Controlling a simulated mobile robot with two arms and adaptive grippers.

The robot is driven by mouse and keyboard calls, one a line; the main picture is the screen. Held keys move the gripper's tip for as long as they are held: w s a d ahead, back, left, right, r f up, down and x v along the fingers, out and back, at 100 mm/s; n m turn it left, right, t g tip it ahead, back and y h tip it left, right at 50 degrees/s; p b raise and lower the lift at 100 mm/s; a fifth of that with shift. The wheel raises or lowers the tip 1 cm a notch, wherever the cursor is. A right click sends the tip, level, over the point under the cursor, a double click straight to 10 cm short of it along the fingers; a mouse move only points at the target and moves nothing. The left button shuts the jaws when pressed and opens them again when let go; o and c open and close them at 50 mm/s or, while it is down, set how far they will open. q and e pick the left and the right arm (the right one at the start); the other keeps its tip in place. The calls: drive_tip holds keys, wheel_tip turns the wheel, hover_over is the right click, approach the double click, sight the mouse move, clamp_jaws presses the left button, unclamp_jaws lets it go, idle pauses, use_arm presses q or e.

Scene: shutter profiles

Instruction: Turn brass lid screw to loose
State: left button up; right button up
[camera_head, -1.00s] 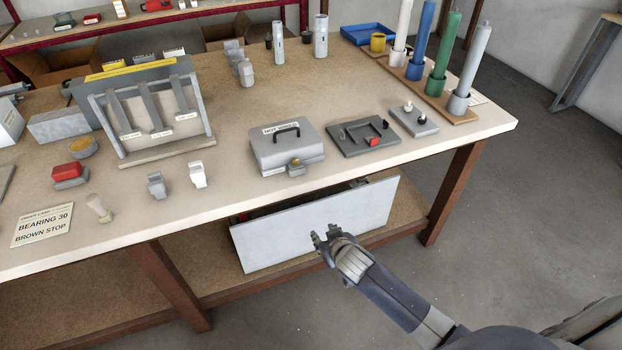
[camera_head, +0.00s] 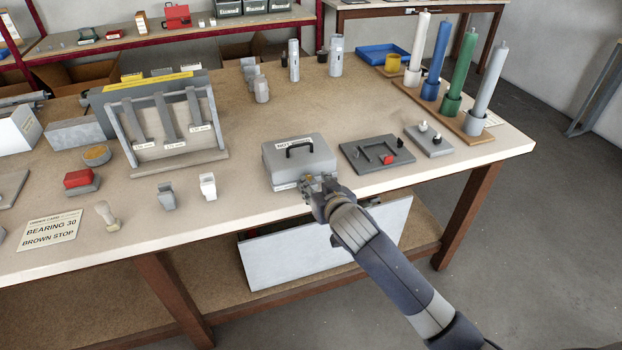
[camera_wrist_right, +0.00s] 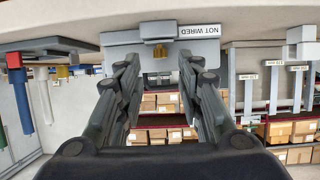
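The grey lidded box (camera_head: 299,163) has a black handle and a "NOT WIRED" label; it stands near the table's front edge. Its brass lid screw (camera_wrist_right: 154,53) shows in the right wrist view on the box front, between my fingertips as seen there. I cannot tell whether a finger touches the screw. My left gripper is not in view.
A dark plate with a red-ended lever (camera_head: 377,155) and a small grey block with knobs (camera_head: 429,140) stand right of the box. A pale panel (camera_head: 290,258) leans below the table edge.

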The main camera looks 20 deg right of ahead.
sight(309, 177)
drive_tip(key=shift+x, duration=2.55)
drive_tip(key=shift+c, duration=0.6)
clamp_jaws()
